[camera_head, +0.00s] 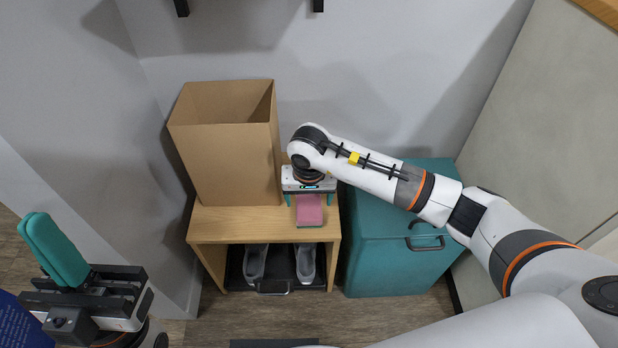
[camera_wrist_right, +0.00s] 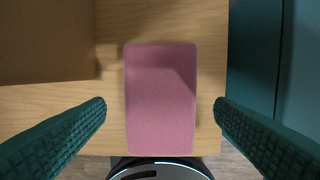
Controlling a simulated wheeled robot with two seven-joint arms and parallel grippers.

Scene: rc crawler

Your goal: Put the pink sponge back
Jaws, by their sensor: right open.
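The pink sponge (camera_head: 309,210) lies flat on the wooden bench top (camera_head: 237,219), near its front edge and right of the cardboard box. In the right wrist view the sponge (camera_wrist_right: 160,98) sits centred between the two fingers. My right gripper (camera_head: 309,197) is open above the sponge, with a finger on either side and a visible gap to it in the wrist view (camera_wrist_right: 160,122). The right gripper hides the back of the sponge in the head view. My left gripper (camera_head: 55,250) is at the lower left, far from the bench; whether it is open is unclear.
A tall open cardboard box (camera_head: 226,160) stands on the bench, left of the sponge. A teal cabinet (camera_head: 395,265) stands right of the bench. A tray with grey shoes (camera_head: 256,262) is under the bench. Walls close in behind and at the left.

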